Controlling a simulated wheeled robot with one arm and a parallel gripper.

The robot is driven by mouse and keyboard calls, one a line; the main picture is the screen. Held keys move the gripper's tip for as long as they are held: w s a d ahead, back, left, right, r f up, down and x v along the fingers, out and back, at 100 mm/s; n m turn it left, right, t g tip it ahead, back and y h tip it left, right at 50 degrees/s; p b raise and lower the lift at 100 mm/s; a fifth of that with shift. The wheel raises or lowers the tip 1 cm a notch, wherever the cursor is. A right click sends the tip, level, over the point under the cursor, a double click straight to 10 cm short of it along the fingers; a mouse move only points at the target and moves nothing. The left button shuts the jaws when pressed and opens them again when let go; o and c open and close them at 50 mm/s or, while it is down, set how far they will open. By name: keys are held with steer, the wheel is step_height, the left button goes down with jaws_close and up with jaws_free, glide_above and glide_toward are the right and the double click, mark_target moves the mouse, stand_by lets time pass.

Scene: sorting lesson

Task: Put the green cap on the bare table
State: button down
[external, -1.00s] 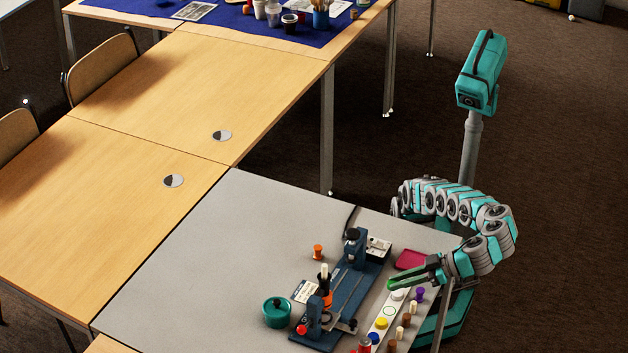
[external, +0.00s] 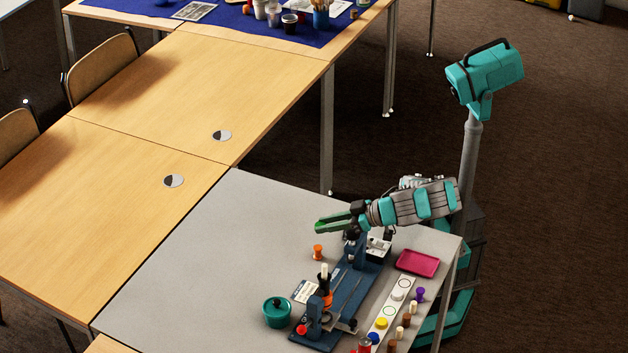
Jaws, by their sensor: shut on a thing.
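My gripper (external: 326,225) is held in the air above the far part of the grey table (external: 200,255), to the left of the blue fixture's far post. It is shut on a green thing (external: 321,228), which I take to be the green cap; it is small here and the green jaws partly hide it. The bare grey surface lies below and to the left of the gripper.
A blue fixture (external: 350,290) stands under and right of the gripper, with an orange spool (external: 318,252) beside it. A teal pot (external: 277,312), a white strip (external: 390,310) with coloured caps and a magenta tray (external: 417,262) are nearby. The table's left part is clear.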

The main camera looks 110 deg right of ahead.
steer(key=w+d+f+m+g+h+b, duration=0.1)
steer(key=w+d+m+b, duration=0.15)
steer(key=d, duration=1.05)
steer(key=w+d+f+m+g+h+b, duration=0.15)
steer(key=w+d, duration=0.25)
steer(key=d, duration=0.9)
steer(key=w+d+f+m+g+h+b, duration=0.1)
steer(key=w+d, duration=0.2)
steer(key=d, duration=1)
steer(key=s+d+f+m+g+h+b, duration=0.15)
steer(key=s+d+f, duration=0.35)
steer(key=d, duration=0.6)
steer(key=s+d+f+m+g+b, duration=0.2)
steer(key=s+d+f, duration=0.1)
steer(key=s+d, duration=0.65)
steer(key=s+d+f+m+g+h+b, duration=0.15)
steer(key=s+d+f, duration=0.25)
steer(key=d, duration=0.9)
glide_above(241, 129)
steer(key=shift+w+d+f+g+y, duration=0.1)
steer(key=shift+f+g+y, duration=0.25)
steer(key=shift+f+g, duration=0.15)
steer(key=shift+f, duration=1.75)
